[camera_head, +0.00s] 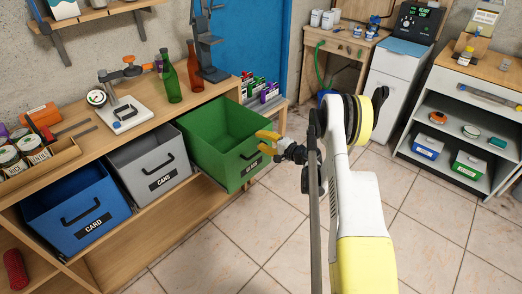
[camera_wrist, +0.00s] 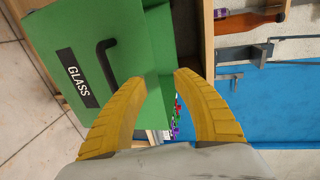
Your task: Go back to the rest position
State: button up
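My gripper (camera_head: 266,143) is at the front of the green glass bin (camera_head: 216,129), near its right front corner. In the wrist view my gripper (camera_wrist: 155,100) has its two yellow fingers spread apart with nothing held between them. The bin's front (camera_wrist: 100,60) shows there, with its GLASS label and dark handle (camera_wrist: 106,62). The fingers are beside the handle, not around it. Whether a finger touches the bin, I cannot tell. The green bin is pulled out from the bench, and its visible inside looks empty.
A grey CANS bin (camera_head: 152,165) and a blue CARD bin (camera_head: 76,207) sit left of the green one. Green (camera_head: 195,68) and brown (camera_head: 169,80) bottles stand on the bench (camera_head: 150,125). The tiled floor (camera_head: 245,235) is clear. A shelf unit (camera_head: 470,125) stands right.

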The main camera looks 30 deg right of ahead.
jog(key=shift+w+r, duration=0.1)
jog(key=shift+r, duration=0.7)
jog(key=s+a+r+n+g+h, duration=0.1)
jog(key=s+a+r+n+g, duration=0.3)
jog(key=a+r, duration=0.5)
jog(key=s+a+r+n+g, duration=0.1)
jog(key=s+a+r+n, duration=0.2)
jog(key=s+a+r, duration=0.6)
jog(key=s+a+r+n+g+h, duration=0.1)
jog(key=s+r+n+h, duration=0.1)
jog(key=s, duration=1.1)
jog(key=s+a+r+n+g+h, duration=0.1)
jog(key=s+n, duration=0.4)
jog(key=s, duration=0.7)
jog(key=shift+s+a+r+h, duration=0.4)
jog(key=shift+a+r+h, duration=0.2)
jog(key=shift+r+h, duration=0.15)
